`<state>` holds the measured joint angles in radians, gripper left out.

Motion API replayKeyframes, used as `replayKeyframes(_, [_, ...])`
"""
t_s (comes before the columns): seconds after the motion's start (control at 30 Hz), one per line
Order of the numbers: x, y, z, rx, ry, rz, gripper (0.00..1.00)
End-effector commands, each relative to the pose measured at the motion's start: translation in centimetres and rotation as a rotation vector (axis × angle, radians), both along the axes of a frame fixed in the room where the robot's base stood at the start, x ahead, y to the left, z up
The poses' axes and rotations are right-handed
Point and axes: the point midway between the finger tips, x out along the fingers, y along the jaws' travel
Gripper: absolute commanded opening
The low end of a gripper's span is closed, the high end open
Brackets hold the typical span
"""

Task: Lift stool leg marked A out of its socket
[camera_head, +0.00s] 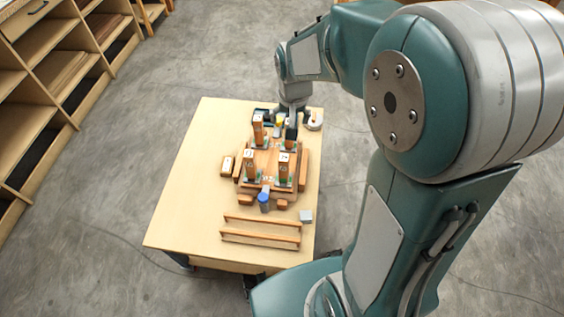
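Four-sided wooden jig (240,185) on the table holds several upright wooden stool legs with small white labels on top. The far left leg (258,135), near left leg (250,168) and near right leg (284,170) show clearly. Another leg at the far right is partly covered by a dark part. The label letters are too small to read, so I cannot tell which leg is A. My gripper (278,124) is at the far side of the jig, close to the far legs. Its fingers are small and partly hidden; I cannot tell whether they touch a leg.
The pale wooden table (185,215) has free room on its left. Shelves (50,90) stand at the left.

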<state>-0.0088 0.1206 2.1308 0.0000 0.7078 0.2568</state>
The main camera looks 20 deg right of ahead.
Motion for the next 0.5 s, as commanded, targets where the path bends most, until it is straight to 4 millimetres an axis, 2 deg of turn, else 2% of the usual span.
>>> replayKeyframes(0.03, [0.7,0.0,-1.4,0.001,0.022,-0.011,0.89])
replayKeyframes(0.2, [2.8,0.1,-5.6,0.007,0.073,-0.050,0.89])
replayKeyframes(0.5, [5.3,0.2,-13.7,0.011,0.155,-0.119,0.89])
